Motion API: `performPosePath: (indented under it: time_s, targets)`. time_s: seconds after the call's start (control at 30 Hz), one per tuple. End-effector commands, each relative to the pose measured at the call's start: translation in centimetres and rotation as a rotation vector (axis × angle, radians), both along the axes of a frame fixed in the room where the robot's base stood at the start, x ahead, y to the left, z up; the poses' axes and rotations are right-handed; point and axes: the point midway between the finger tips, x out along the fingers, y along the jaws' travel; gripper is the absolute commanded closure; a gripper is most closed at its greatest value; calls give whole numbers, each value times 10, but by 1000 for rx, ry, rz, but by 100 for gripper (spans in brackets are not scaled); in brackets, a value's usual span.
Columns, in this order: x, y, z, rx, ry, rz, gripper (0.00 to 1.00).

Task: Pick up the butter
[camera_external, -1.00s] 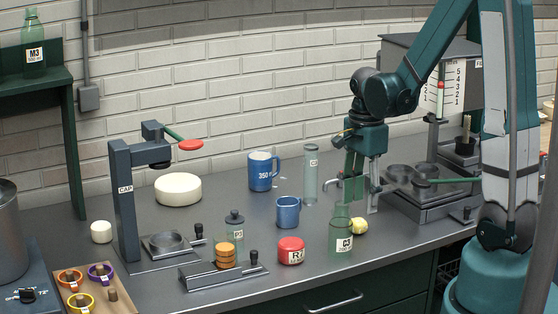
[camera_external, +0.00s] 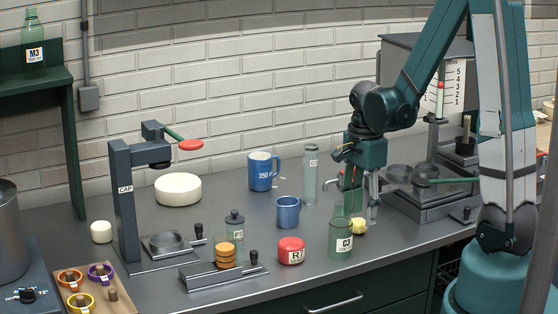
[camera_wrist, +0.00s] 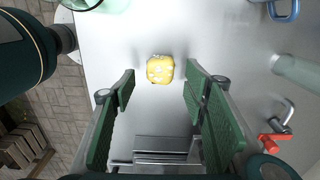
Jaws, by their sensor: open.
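The butter is a small pale yellow lump (camera_external: 359,226) on the grey counter, just right of the green bottle marked C3 and partly hidden by it. In the wrist view the butter (camera_wrist: 160,69) has white spots and lies ahead of the open fingers, centred between their lines. My gripper (camera_external: 358,212) points down at the counter, low and close to the butter. Its green finger pads stand wide apart in the wrist view (camera_wrist: 158,90), with nothing between them. The bottle hides part of one finger in the external view.
The green bottle C3 (camera_external: 341,240) stands close to my gripper. A metal press station (camera_external: 432,200) stands to the right. The counter's front edge is near.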

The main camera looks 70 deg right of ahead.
Motion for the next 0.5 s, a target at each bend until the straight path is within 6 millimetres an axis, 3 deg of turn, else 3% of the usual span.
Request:
performPosePath:
  time_s: [0.23,0.5]
  targets:
    - [1,-1,-23,0,0,0,55]
    - [0,0,-31,0,0,0,55]
